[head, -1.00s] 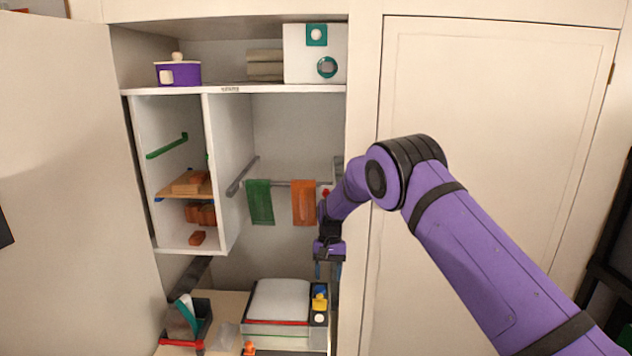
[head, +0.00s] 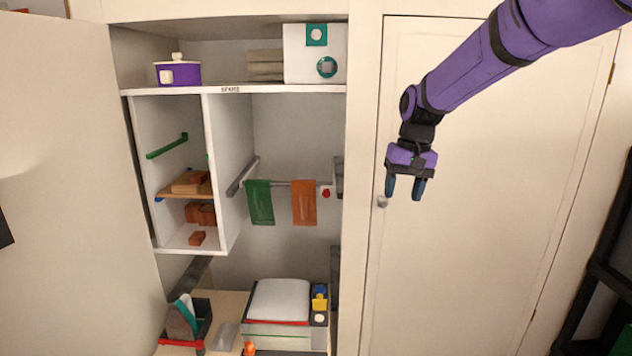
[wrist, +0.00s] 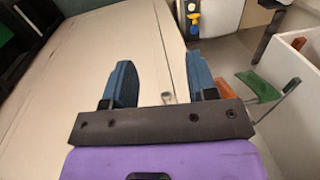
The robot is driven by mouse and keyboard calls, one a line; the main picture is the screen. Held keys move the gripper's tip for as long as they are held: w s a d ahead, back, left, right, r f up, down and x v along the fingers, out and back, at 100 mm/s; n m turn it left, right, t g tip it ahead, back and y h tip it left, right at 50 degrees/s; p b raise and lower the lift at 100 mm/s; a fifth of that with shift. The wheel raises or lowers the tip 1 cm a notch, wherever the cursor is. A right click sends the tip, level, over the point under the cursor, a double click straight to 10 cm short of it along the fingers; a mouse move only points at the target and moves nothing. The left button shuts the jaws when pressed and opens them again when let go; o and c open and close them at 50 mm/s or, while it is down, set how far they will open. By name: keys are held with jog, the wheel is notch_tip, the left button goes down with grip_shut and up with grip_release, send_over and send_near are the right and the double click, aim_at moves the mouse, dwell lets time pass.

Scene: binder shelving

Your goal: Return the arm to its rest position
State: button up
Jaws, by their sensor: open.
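My gripper (head: 404,190) hangs at the end of my purple arm in the head view, in front of the closed right cupboard door (head: 480,250). Its two blue fingers point down and stand apart, with nothing between them. In the wrist view my gripper (wrist: 162,85) also shows open and empty, with the pale door behind it. A small door knob (head: 382,202) shows just left of the fingers in the head view. I cannot tell how far the fingers are from the door.
The open cupboard on the left holds a shelf unit (head: 219,170), a green cloth (head: 260,203) and an orange cloth (head: 304,203) on a rail. Below are a dark bin (head: 204,318) and a white-topped box (head: 278,300). An open door (head: 60,180) stands at far left.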

jog(key=s+d+r+t, duration=0.1)
jog(key=s+d+r, duration=0.3)
jog(key=s, duration=0.5)
jog(key=s+d+r+t, duration=0.2)
jog(key=s+d+r, duration=0.2)
jog(key=s, duration=0.5)
jog(key=s+d+f+t, duration=0.1)
jog(key=s, duration=0.6)
jog(key=s+d+f+t+h, duration=0.1)
jog(key=s+d, duration=0.1)
jog(key=s, duration=0.6)
jog(key=shift+s+d+f, duration=0.15)
jog(key=shift+s+d, duration=0.15)
